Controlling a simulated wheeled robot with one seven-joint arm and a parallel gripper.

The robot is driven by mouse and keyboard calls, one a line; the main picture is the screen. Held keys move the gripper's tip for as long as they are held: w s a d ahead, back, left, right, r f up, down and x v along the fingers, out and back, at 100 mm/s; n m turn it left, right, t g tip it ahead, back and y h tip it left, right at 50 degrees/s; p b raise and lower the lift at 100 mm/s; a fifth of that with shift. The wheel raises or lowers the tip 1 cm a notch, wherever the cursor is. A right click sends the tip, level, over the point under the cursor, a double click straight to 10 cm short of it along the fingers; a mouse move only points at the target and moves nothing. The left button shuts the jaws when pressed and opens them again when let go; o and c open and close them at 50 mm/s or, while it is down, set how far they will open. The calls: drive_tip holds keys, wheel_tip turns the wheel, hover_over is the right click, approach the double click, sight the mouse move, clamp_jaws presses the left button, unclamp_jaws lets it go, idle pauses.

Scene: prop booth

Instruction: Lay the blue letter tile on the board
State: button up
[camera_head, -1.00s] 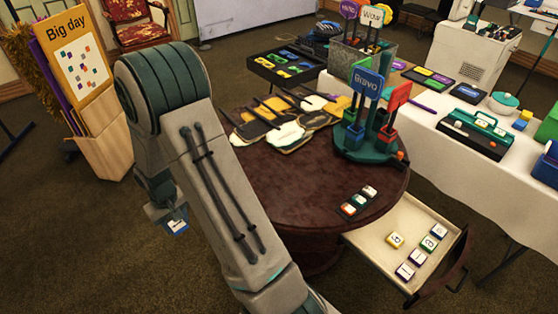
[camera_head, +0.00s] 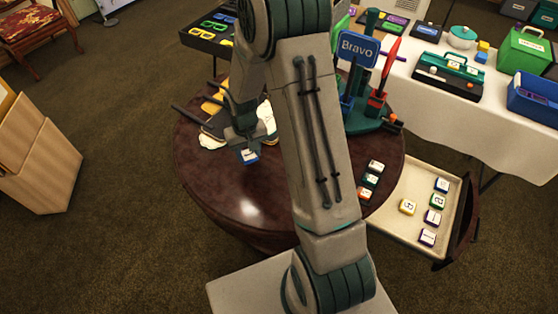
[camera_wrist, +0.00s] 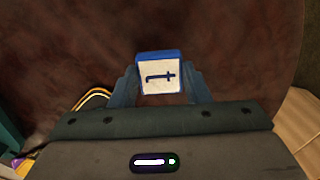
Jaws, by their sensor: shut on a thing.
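My gripper (camera_head: 245,145) is shut on the blue letter tile (camera_head: 249,157) and holds it over the left part of the round dark table (camera_head: 215,190). In the wrist view the tile (camera_wrist: 160,73) sits between the two fingertips, its white face showing a letter like a "t" turned sideways. A short row of letter tiles, including a red-edged tile (camera_head: 364,194) and a green-edged tile (camera_head: 370,181), lies near the table's right edge. They seem to rest on a narrow dark board, mostly hidden by them. My arm covers the table's middle.
A green stand with a blue "Bravo" paddle (camera_head: 357,48) rises at the table's back. Paddles lie behind my gripper. A white-clothed table (camera_head: 440,115) is at the right.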

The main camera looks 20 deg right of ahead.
drive_tip(key=shift+n, duration=0.8)
drive_tip(key=d, duration=0.1)
drive_tip(key=d+r+b, duration=0.1)
drive_tip(key=d, duration=0.1)
drive_tip(key=d+r, duration=0.1)
drive_tip(key=shift+d+r, duration=0.15)
drive_tip(key=shift+d, duration=0.25)
drive_tip(key=s+d+r+n+b, duration=0.3)
drive_tip(key=s+d+r+n, duration=0.15)
drive_tip(key=d, duration=0.35)
hover_over(261, 177)
drive_tip(key=shift+n, duration=0.35)
wheel_tip(261, 177, down, 6)
drive_tip(key=shift+r, duration=0.1)
drive_tip(key=shift+f, duration=2)
drive_tip(key=shift+f, duration=0.25)
drive_tip(key=o, duration=0.9)
drive_tip(key=shift+r, duration=0.1)
drive_tip(key=shift+o, duration=0.2)
